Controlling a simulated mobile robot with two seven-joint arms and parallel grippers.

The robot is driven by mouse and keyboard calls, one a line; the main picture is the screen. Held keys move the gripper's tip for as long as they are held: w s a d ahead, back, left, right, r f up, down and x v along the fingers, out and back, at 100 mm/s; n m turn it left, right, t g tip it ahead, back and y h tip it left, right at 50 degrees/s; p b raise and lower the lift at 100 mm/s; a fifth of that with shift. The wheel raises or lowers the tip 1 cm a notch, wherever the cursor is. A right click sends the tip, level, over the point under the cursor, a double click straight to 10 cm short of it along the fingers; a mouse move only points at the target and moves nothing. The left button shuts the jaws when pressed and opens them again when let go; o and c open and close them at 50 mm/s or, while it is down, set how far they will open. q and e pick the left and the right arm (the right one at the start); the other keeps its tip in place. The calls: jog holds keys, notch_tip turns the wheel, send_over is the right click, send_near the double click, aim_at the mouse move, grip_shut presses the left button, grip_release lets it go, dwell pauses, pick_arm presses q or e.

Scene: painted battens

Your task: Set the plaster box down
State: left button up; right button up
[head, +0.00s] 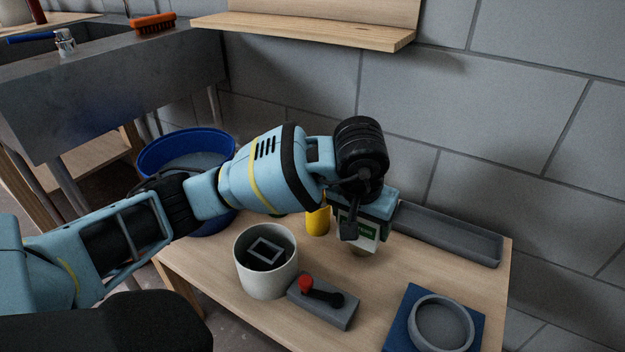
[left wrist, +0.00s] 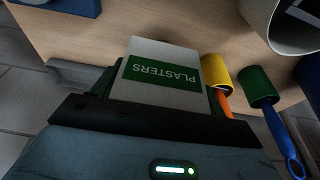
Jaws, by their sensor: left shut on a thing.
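The plaster box (head: 360,232) is white with a green label, and it hangs under my left gripper (head: 352,212) over the back of the wooden table (head: 405,275). In the left wrist view the box (left wrist: 165,60) shows its "PLASTERS" label upside down, and its lower part sits between the dark fingers of my left gripper (left wrist: 155,105). The gripper is shut on it. I cannot tell whether the box touches the table. My right gripper is out of view.
A grey tray (head: 450,234) lies along the wall. A yellow piece (head: 318,221) stands close left of the box. A white pot (head: 265,285), a grey lever block (head: 320,308) and a grey dish (head: 442,323) on a blue square (head: 399,318) are nearer. A shelf (head: 310,30) hangs above.

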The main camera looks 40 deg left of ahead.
pick_arm(q)
notch_tip(320, 180, down, 6)
jog(key=shift+r+b, duration=0.15)
jog(key=shift+b, duration=0.8)
jog(key=shift+f, duration=0.35)
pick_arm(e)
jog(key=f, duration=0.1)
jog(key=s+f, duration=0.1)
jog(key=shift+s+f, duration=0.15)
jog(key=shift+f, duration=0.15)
pick_arm(q)
jog(key=shift+f, duration=0.35)
notch_tip(320, 180, down, 3)
jog(key=shift+b, duration=0.75)
jog(key=shift+f, duration=0.15)
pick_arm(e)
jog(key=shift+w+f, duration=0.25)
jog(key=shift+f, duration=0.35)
pick_arm(q)
jog(key=o, duration=1)
